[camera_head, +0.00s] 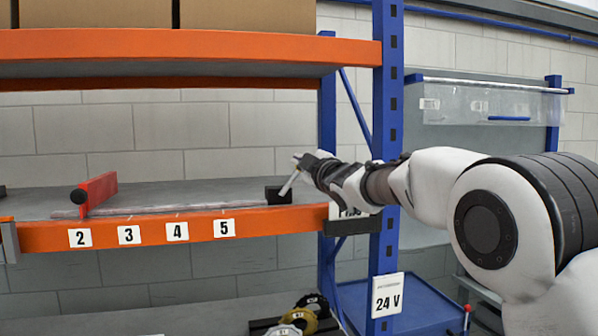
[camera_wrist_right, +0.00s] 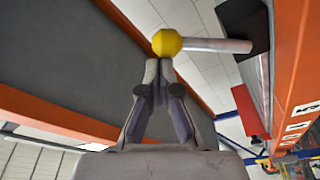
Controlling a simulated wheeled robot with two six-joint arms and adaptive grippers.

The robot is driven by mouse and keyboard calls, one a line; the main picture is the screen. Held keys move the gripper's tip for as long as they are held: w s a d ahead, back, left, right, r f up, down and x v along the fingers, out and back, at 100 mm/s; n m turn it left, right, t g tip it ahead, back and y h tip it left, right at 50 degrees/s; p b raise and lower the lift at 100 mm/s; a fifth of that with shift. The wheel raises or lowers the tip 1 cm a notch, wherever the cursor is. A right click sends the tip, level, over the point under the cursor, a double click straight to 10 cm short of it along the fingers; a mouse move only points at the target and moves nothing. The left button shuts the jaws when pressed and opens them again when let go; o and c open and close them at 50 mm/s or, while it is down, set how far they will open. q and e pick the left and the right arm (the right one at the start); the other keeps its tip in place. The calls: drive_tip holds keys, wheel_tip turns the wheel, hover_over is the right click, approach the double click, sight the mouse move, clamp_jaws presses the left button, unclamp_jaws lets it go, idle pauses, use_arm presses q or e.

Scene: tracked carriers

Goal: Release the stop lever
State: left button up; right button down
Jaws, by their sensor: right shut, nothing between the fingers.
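The stop lever is a silver rod (camera_head: 289,184) rising at a tilt from a black block (camera_head: 278,195) at the right end of the shelf rail. In the right wrist view the lever's rod (camera_wrist_right: 215,45) ends in a yellow knob (camera_wrist_right: 167,42). My right gripper (camera_head: 304,162) is at the lever's upper end. In the wrist view its fingertips (camera_wrist_right: 159,66) are shut and empty, right by the knob; I cannot tell whether they touch it. The knob is hidden in the head view. My left gripper is not in view.
A red carrier (camera_head: 99,192) with a black round end stands on the rail (camera_head: 160,209) at the left. Number labels line the orange shelf edge (camera_head: 270,221). A blue post (camera_head: 387,130) stands beside my right arm. Boxes sit on the upper shelf (camera_head: 200,46).

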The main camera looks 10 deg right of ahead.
drive_tip(key=m+b, duration=0.1)
drive_tip(key=m, duration=0.1)
drive_tip(key=f+m+h+b, duration=0.1)
drive_tip(key=m, duration=0.1)
drive_tip(key=shift+a+f+t, duration=0.1)
drive_tip(key=shift+t, duration=0.2)
drive_tip(key=d+m, duration=0.1)
drive_tip(key=d+f+m+b, duration=0.1)
drive_tip(key=d, duration=0.1)
drive_tip(key=shift+w+h, duration=0.1)
drive_tip(key=shift+h, duration=0.2)
drive_tip(key=shift+f+m+t, duration=0.15)
drive_tip(key=shift+m+t, duration=0.15)
drive_tip(key=shift+m, duration=0.2)
drive_tip(key=shift+a+m+b, duration=0.25)
drive_tip(key=shift+m+b, duration=0.05)
drive_tip(key=shift+b, duration=0.05)
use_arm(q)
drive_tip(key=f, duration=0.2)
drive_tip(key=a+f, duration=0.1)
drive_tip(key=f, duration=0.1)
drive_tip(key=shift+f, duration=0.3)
use_arm(e)
drive_tip(key=shift+d+f, duration=0.1)
drive_tip(key=shift+d, duration=0.1)
